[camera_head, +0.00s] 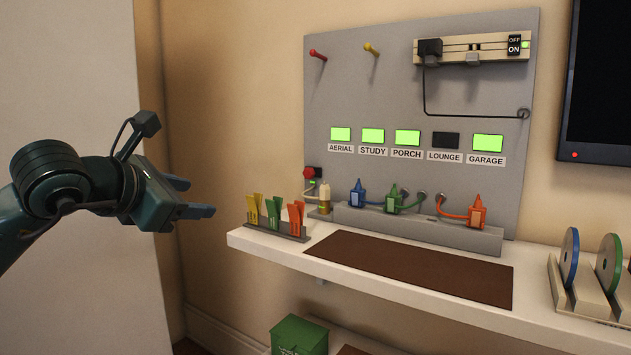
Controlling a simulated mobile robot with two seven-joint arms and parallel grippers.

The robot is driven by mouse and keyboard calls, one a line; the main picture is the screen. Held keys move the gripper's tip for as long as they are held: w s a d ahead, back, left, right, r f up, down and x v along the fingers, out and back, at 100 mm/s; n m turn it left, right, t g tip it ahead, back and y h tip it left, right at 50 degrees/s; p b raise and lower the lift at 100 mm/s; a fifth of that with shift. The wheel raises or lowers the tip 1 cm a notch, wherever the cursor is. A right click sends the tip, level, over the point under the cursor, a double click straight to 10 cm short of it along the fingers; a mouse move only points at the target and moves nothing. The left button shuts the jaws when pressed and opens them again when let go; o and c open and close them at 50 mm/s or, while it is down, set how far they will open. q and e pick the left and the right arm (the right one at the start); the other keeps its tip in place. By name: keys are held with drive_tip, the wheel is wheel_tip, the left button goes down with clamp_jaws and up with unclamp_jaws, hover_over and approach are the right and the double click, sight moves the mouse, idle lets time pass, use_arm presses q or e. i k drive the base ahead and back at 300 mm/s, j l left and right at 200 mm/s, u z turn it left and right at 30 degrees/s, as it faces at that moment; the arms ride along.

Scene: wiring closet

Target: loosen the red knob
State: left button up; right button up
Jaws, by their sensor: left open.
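A small red knob (309,172) sits low at the left of the grey panel (400,100), beside a small black box with a green light. A cream connector (324,194) with a cable stands just below it. A red-headed peg (318,55) also sticks out near the panel's upper left. My left gripper (197,197) is open and empty, in the air left of the panel and well apart from the red knob. My right gripper is not in view.
A rack of coloured clips (274,232) stands at the left end of the white shelf (400,286), between my gripper and the knob. Blue, green and orange plugs (477,212) stand along the panel's foot. A brown mat (410,267) lies clear.

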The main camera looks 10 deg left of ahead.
sight(309, 172)
drive_tip(key=i+l, duration=0.1)
drive_tip(key=i, duration=0.45)
drive_tip(key=i+l, duration=0.1)
drive_tip(key=i, duration=0.45)
